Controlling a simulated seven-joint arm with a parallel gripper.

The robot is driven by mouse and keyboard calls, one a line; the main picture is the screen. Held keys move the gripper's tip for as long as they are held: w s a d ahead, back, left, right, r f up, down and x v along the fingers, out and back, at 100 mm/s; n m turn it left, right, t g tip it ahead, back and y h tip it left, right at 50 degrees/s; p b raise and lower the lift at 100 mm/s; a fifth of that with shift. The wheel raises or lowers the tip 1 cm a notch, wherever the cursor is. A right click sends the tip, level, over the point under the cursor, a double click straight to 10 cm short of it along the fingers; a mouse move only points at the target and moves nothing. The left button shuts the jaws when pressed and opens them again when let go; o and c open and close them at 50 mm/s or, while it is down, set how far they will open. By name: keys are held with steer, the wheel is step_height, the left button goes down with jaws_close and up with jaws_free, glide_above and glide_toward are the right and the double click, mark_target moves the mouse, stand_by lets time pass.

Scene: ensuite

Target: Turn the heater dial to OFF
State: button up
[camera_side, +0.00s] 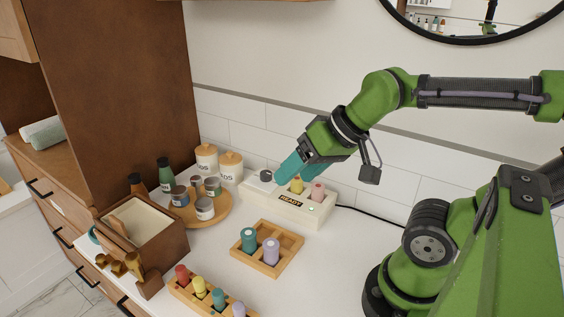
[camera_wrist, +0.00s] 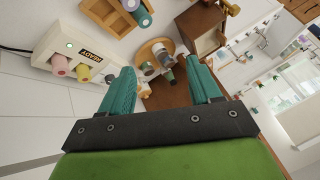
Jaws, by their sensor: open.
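The heater is a long cream box (camera_side: 283,212) against the tiled wall with a READY label on its front. It also shows at the upper left of the wrist view (camera_wrist: 50,40), with a small green light. A dark round knob, apparently the dial (camera_side: 266,175), is on top at its left end. In the wrist view, a small dark part near the left finger may be the dial; I cannot tell. A yellow bottle (camera_side: 297,185) and a pink bottle (camera_side: 317,192) stand in the heater. My gripper (camera_side: 282,174) has teal fingers, open and empty, just above and right of the knob.
A wooden tray (camera_side: 262,266) with teal and lilac bottles stands in front. A rack (camera_side: 190,294) of coloured bottles is nearer. A round wooden board (camera_side: 226,212) with tins and jars lies left, beside a brown box (camera_side: 160,250). A black cable runs right from the heater.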

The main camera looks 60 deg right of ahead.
steer(key=m+g+h, duration=0.2)
steer(key=m+g, duration=0.5)
steer(key=m, duration=1.5)
glide_above(265, 173)
step_height(265, 173, down, 2)
steer(key=f, duration=0.1)
step_height(265, 173, down, 16)
steer(key=shift+d+r, duration=0.1)
steer(key=shift+r, duration=0.15)
steer(key=c, duration=1)
steer(key=shift+c, duration=0.2)
